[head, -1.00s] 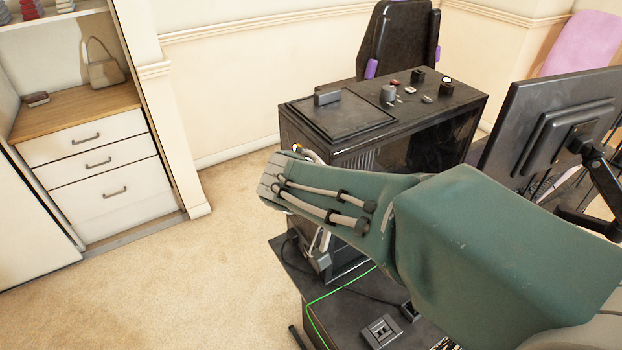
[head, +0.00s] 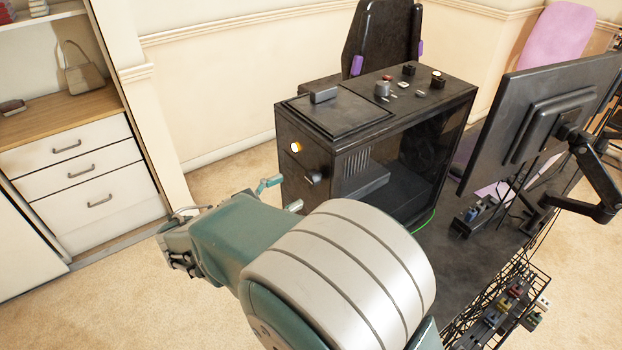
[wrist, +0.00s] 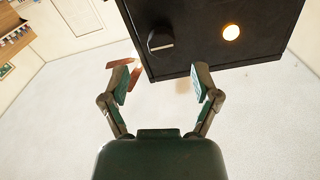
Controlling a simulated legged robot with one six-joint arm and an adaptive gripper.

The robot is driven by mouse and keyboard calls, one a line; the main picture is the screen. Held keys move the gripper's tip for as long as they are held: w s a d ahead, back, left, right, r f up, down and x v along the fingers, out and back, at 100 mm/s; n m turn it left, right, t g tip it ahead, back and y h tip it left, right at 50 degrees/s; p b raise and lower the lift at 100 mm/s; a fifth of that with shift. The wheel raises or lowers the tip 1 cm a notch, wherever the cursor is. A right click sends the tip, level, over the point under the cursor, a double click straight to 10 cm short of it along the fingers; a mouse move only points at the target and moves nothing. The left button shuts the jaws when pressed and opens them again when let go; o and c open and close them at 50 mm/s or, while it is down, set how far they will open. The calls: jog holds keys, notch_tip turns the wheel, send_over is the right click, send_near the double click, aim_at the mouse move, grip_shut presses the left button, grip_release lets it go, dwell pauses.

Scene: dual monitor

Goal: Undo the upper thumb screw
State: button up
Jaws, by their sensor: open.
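A black computer case (head: 413,107) stands on the desk. Its narrow face carries a round, glowing yellow-white spot (head: 295,147) near the top and a dark knob (head: 313,179) below it. I cannot tell for certain which is the upper thumb screw. My gripper (head: 281,195) is open and empty, left of and below the knob. In the wrist view, the knob (wrist: 160,40) lies beyond the open fingers (wrist: 162,72), roughly in line with the gap, and the glowing spot (wrist: 231,32) lies to the right. Both are apart from the fingers.
A monitor (head: 550,115) on a black arm stands at the right. Small black knobs and blocks (head: 383,89) sit on the case top. A wire basket (head: 510,300) is at lower right. White drawers (head: 80,172) stand at left. Carpet (head: 90,300) leaves free room at lower left.

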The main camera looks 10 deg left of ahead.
aim_at(308, 180)
jog(key=x, duration=0.5)
jog(key=shift+w+a+f, duration=0.1)
jog(key=shift+a, duration=0.1)
jog(key=shift+w+d, duration=0.3)
jog(key=shift+d, duration=0.1)
grip_shut()
